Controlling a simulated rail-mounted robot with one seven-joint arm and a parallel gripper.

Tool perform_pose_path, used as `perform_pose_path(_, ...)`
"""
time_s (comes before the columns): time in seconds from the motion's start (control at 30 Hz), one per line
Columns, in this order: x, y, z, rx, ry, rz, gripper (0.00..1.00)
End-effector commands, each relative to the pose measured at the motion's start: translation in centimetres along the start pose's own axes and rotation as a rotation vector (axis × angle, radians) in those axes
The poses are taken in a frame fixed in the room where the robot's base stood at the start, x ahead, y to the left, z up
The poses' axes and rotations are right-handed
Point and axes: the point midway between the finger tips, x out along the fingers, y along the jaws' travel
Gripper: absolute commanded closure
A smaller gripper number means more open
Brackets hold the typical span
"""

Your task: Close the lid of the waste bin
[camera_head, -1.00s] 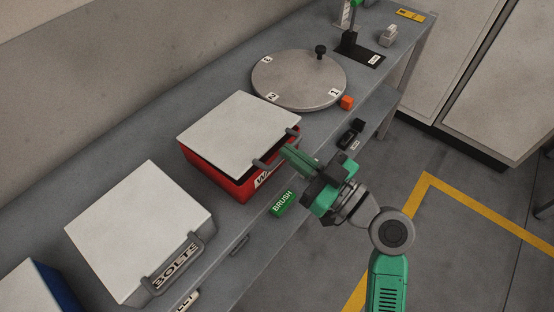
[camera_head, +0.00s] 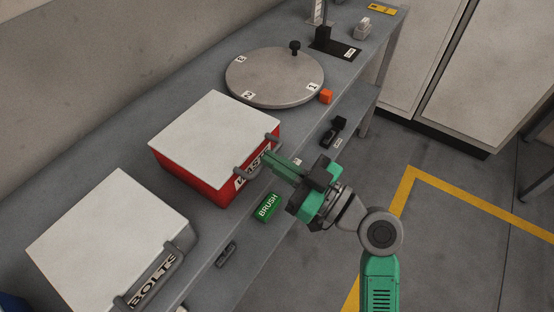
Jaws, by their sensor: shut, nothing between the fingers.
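The waste bin (camera_head: 190,178) is a red box on the grey workbench, with a label reading "WASTE" on its front, partly covered by a handle. Its white lid (camera_head: 215,138) lies flat over the top, and no gap shows along the visible front edges. Two grey handle ends show at the lid's front edge. My gripper (camera_head: 268,158) is shut and empty. Its green fingers point left at the front right of the bin, close to the handle; I cannot tell whether they touch it.
A white-lidded box labelled "BOLTS" (camera_head: 110,235) stands to the left. A green "BRUSH" block (camera_head: 267,207) lies before the bin. A round turntable (camera_head: 275,80) and an orange cube (camera_head: 326,96) are behind to the right. The floor at right is open.

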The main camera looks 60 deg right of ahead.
Motion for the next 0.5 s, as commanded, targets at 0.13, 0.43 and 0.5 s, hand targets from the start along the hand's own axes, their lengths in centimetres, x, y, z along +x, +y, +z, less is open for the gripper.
perform_pose_path(0.13,0.0,0.0,-0.4,0.007,-0.025,-0.002,1.00)
perform_pose_path(0.43,-4.7,0.0,-1.8,0.006,-0.010,-0.002,1.00)
perform_pose_path(0.5,-6.2,0.0,-1.2,0.004,-0.008,-0.002,1.00)
